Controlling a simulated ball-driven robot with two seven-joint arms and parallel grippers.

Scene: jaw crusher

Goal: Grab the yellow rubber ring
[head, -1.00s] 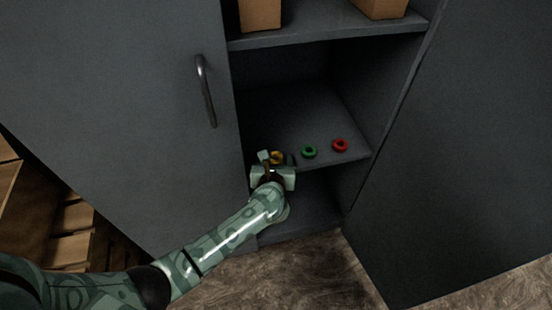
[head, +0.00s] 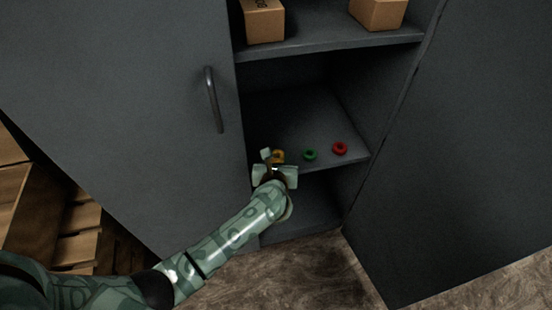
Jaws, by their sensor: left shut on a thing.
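The yellow rubber ring (head: 278,155) is at the left front of the middle cabinet shelf, partly hidden by my gripper. My left gripper (head: 273,158) is at the shelf's front edge, with its fingers at the ring; it is shut on the yellow ring. A green ring (head: 310,155) lies on the shelf just to the right, and a red ring (head: 340,148) lies further right. My right gripper is not in view.
The shelf (head: 300,120) is bare behind the rings. Cardboard boxes (head: 264,22) stand on the shelf above.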

